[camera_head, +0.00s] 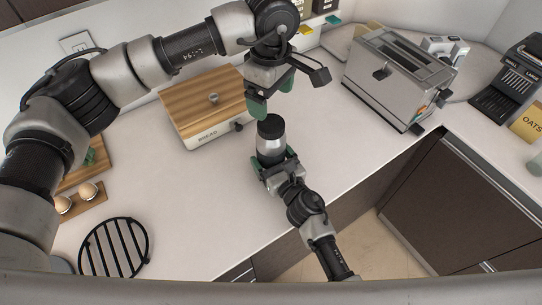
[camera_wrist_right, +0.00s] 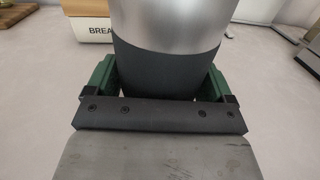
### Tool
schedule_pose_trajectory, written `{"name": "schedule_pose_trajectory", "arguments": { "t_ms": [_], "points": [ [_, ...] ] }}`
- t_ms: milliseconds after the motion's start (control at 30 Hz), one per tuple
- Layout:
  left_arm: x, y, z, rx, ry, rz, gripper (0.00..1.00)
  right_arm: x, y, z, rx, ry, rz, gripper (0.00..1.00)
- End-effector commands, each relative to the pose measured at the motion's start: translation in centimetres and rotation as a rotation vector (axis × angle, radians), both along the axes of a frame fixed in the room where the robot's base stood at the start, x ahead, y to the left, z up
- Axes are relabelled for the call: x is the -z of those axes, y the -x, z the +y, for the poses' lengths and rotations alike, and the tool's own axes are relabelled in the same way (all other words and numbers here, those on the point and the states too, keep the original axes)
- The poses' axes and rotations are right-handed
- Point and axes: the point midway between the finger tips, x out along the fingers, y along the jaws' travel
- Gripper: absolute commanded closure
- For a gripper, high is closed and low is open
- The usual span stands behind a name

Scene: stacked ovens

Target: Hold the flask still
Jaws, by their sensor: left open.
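The flask (camera_head: 270,143) stands upright on the white counter, silver with a black lid. In the right wrist view the flask (camera_wrist_right: 168,30) shows its silver body and dark lower band; its top is out of frame. My right gripper (camera_head: 277,163) comes from the counter's front side and is shut on the flask's lower part, with a green finger on each side (camera_wrist_right: 158,82). My left gripper (camera_head: 271,97) is open and empty, just above and behind the lid, with its green fingers apart.
A bread box (camera_head: 205,112) with a wooden lid stands left of the flask. A toaster (camera_head: 397,80) stands at the right. A black round trivet (camera_head: 114,248) and a board with eggs (camera_head: 80,203) lie at the left. The counter's front edge runs close to the flask.

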Motion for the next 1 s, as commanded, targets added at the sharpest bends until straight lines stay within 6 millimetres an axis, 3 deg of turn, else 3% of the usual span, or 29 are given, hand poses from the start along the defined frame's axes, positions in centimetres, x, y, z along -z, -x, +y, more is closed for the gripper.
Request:
{"name": "schedule_pose_trajectory", "arguments": {
  "t_ms": [67,467,667,1000],
  "points": [
    [0.00,0.01,-0.01,0.000,0.000,0.000,0.15,0.01,0.01,-0.02,0.000,0.000,0.000,0.29],
    [0.00,0.01,-0.01,0.028,0.000,0.000,0.15,0.03,0.03,-0.03,0.000,0.000,0.001,0.90],
    [-0.01,0.01,-0.02,0.263,-0.001,0.000,0.15,0.04,0.03,-0.04,0.000,0.000,0.001,0.91],
    [-0.03,0.00,-0.02,0.945,-0.001,-0.001,0.15,0.05,0.03,-0.04,0.000,0.000,0.001,0.91]
  ]
}}
